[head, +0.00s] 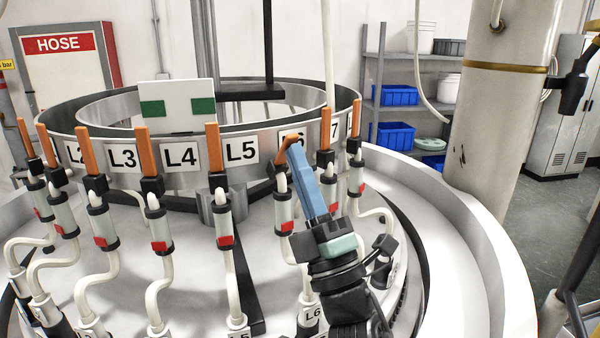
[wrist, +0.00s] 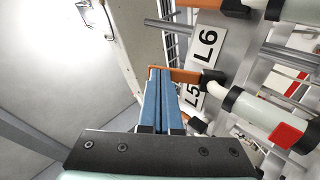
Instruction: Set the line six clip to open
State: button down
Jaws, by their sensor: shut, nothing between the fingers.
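The line six clip (head: 281,156) is an orange lever on a black joint above a clear, red-marked valve, on the hose leading to the lower L6 tag (head: 312,314). Its lever leans to the right at the top, unlike its upright neighbours. My gripper (head: 292,145) has its blue fingers shut and empty, with the tips right at the lever. In the wrist view the fingertips (wrist: 160,72) overlap the orange lever (wrist: 187,75); whether they touch it I cannot tell. The L6 label (wrist: 206,46) shows there, but is mostly hidden in the head view.
Similar upright orange levers stand on both sides, including the one left of the L5 label (head: 241,151) and the one by L7 (head: 325,135). The metal ring (head: 345,104) curves behind them. Hoses crowd below. A pale column (head: 497,120) stands at right.

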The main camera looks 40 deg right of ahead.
aim_at(291, 136)
jog(key=shift+b+x, duration=0.85)
jog(key=shift+x, duration=1)
jog(key=shift+r, duration=0.25)
jog(key=shift+s+a+f, duration=0.1)
